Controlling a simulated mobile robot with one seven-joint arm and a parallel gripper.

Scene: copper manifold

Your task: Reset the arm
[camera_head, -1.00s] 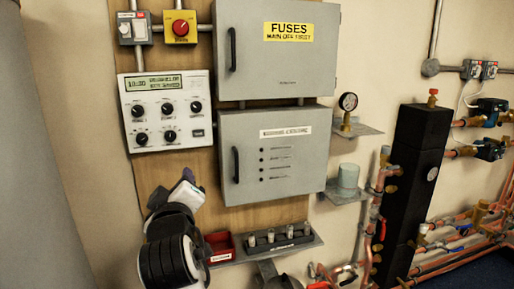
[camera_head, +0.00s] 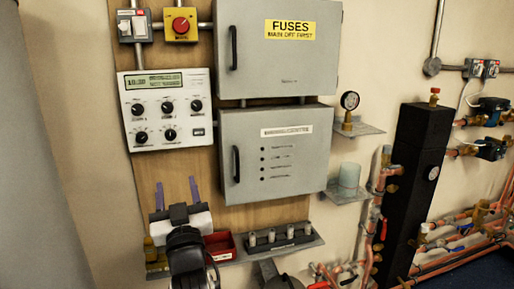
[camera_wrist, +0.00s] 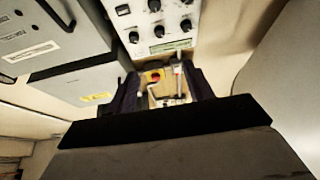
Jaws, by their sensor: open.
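My gripper (camera_head: 176,194) is in the head view at the lower left, in front of the wooden board. Its two purple-grey fingers point up and stand apart with nothing between them. In the wrist view my gripper (camera_wrist: 166,88) shows its dark fingers at both sides, and the red button on its yellow box (camera_wrist: 153,77) shows in the gap beyond. The white control panel (camera_head: 167,109) with its knobs is above my gripper in the head view. My arm hides part of the shelf below.
A shelf (camera_head: 310,240) holds a red tray (camera_head: 219,246) just right of my gripper and a dark rack (camera_head: 281,243) of small fuses. Two grey cabinets (camera_head: 278,48) and (camera_head: 247,190) hang above. A pressure gauge (camera_head: 349,101) and copper pipes are to the right.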

